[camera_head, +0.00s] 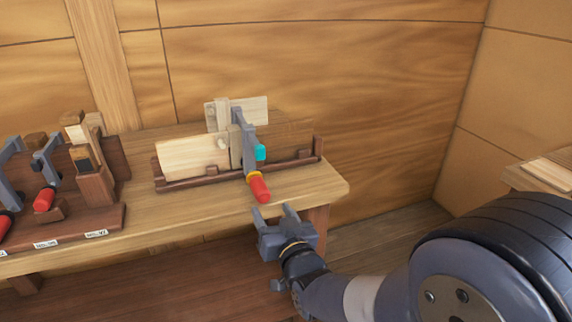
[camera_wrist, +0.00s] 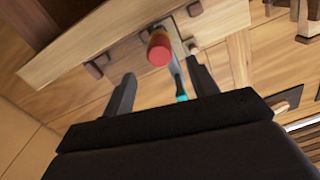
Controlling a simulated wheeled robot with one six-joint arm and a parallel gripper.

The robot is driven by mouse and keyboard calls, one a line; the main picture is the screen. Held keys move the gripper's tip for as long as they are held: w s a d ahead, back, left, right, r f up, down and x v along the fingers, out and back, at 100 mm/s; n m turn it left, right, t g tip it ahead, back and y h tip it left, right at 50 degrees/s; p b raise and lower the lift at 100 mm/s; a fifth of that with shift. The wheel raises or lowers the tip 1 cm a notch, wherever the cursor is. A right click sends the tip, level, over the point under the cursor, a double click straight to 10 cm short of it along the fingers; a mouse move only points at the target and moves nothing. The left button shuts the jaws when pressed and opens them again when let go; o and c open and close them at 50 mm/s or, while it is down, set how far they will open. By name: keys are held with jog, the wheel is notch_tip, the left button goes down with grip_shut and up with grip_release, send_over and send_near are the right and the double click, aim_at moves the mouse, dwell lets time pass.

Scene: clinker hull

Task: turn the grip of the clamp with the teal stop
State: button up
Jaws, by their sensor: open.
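The clamp (camera_head: 248,140) with the teal stop sits on light wooden boards in a dark wooden cradle on the bench. Its teal stop (camera_head: 260,152) is on the bar, and its red grip (camera_head: 259,189) points out toward the bench's front edge. My gripper (camera_head: 277,214) is open and empty, just in front of and below the red grip, apart from it. In the wrist view, the red grip (camera_wrist: 160,50) shows end-on beyond and between my two open fingers. The teal stop (camera_wrist: 181,98) shows below it there, close to the right finger.
A rack (camera_head: 110,216) at the left of the bench holds other clamps with red grips (camera_head: 45,199) and wooden blocks (camera_head: 94,180). The bench (camera_head: 200,212) has a clear strip in front of the cradle (camera_head: 180,186). A plank wall stands close behind.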

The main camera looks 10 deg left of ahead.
aim_at(259, 187)
jog(key=x, duration=1)
jog(key=shift+w+a+p, duration=0.15)
jog(key=shift+w+p, duration=0.15)
jog(key=shift+p, duration=0.1)
jog(key=shift+c, duration=0.2)
jog(key=c, duration=1)
jog(key=shift+o, duration=0.2)
jog(key=shift+f+b, duration=0.1)
jog(key=shift+b, duration=0.45)
jog(key=m+b, duration=0.2)
jog(key=shift+f+b, duration=0.1)
jog(key=shift+b, duration=0.25)
jog(key=m+b, duration=0.3)
jog(key=shift+b, duration=0.4)
jog(key=shift+r+m, duration=0.25)
jog(key=shift+m, duration=0.05)
